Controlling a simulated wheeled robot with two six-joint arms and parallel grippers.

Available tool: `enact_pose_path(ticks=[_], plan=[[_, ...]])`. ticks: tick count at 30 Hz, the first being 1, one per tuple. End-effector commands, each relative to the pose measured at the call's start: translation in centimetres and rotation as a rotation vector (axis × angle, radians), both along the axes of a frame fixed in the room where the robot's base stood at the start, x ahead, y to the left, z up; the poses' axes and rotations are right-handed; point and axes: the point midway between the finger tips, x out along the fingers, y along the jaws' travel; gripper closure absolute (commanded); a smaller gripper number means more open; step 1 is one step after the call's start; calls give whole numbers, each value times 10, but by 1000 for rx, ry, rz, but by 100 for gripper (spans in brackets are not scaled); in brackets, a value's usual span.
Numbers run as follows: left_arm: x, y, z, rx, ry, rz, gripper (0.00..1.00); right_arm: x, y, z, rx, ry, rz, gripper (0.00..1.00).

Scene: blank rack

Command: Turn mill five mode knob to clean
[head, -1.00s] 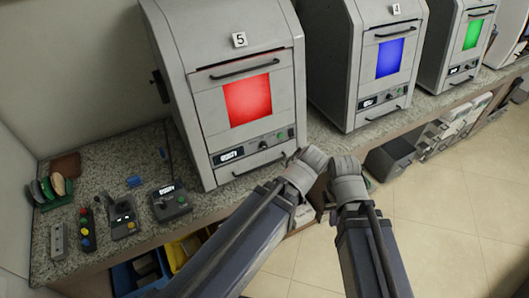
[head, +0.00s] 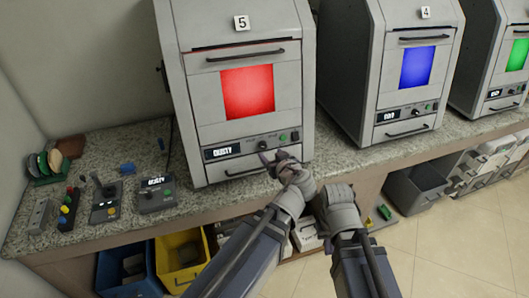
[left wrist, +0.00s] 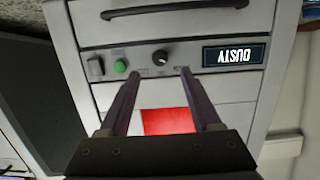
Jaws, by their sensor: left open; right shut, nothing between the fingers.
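Mill five (head: 205,55) is the grey cabinet labelled 5, with a lit red window. Its small display (head: 222,153) reads DUSTY. The dark round mode knob (head: 263,145) is right of the display on the lower panel. In the left wrist view the panel appears upside down, with the knob (left wrist: 160,57) between and just beyond my fingertips. My left gripper (head: 275,157) is open and empty, just below and in front of the knob, seemingly not touching it. My right gripper (head: 338,192) is shut and empty, low and to the right; its fingertips are hard to make out.
A green button (left wrist: 120,67) and a rocker switch (left wrist: 95,67) share the panel. A bar handle (head: 247,172) is below it. Mill four (head: 385,25) stands to the right. Small control boxes (head: 156,195) lie on the counter at left; blue and yellow bins (head: 182,275) are below.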

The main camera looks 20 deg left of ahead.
Motion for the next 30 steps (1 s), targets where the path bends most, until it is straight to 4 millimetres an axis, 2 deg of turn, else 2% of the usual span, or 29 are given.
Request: enact_pose_path(ticks=[9,15,26,30], plan=[[38,25,-21,0,1,3,35,0,0,-21,0,0,0,100],[53,35,-28,0,2,2,35,0,0,-28,0,0,0,100],[56,38,-29,0,2,1,35,0,0,-28,0,0,0,100],[56,38,-29,0,2,1,48,0,0,-28,0,0,0,100]])
